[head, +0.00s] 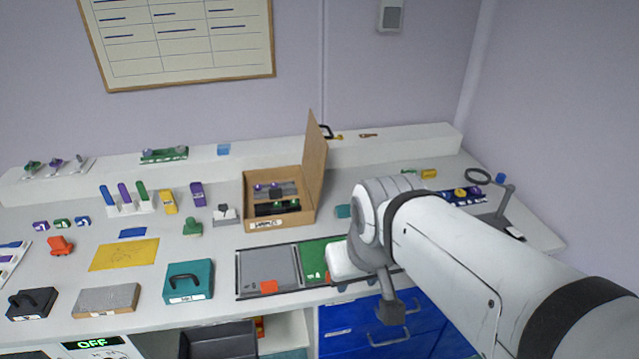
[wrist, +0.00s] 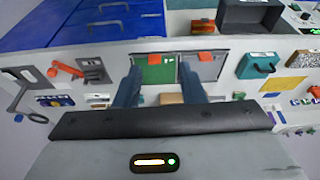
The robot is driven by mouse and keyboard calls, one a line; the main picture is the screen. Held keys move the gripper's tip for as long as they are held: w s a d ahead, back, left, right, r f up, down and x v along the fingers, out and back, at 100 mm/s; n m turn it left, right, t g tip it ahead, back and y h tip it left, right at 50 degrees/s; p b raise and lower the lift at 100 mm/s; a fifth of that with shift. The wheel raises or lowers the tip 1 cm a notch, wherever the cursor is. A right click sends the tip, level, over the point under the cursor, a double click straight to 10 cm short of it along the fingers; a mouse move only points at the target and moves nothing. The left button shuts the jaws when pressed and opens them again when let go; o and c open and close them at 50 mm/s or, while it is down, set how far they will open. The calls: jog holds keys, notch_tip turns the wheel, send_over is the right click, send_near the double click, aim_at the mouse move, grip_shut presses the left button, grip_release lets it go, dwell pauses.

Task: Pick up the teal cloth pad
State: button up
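A small teal piece (head: 343,211), which looks like the cloth pad, lies on the bench right of the open cardboard box, partly hidden behind my arm in the head view. I cannot make it out clearly in the wrist view. My gripper (wrist: 160,68) shows in the wrist view with its two blue-grey fingers wide apart and nothing held between them. It is above the front of the bench, near the green tray area.
The cardboard box (head: 250,211) stands with its lid up. A grey tray panel (head: 268,268) and green panel (head: 318,254) lie before it. A teal case (head: 188,281) with a handle sits left. Blue drawers (head: 345,335) are below the bench edge.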

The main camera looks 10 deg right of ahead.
jog(key=shift+w+d, duration=0.1)
jog(key=shift+w, duration=0.2)
jog(key=shift+r, duration=0.1)
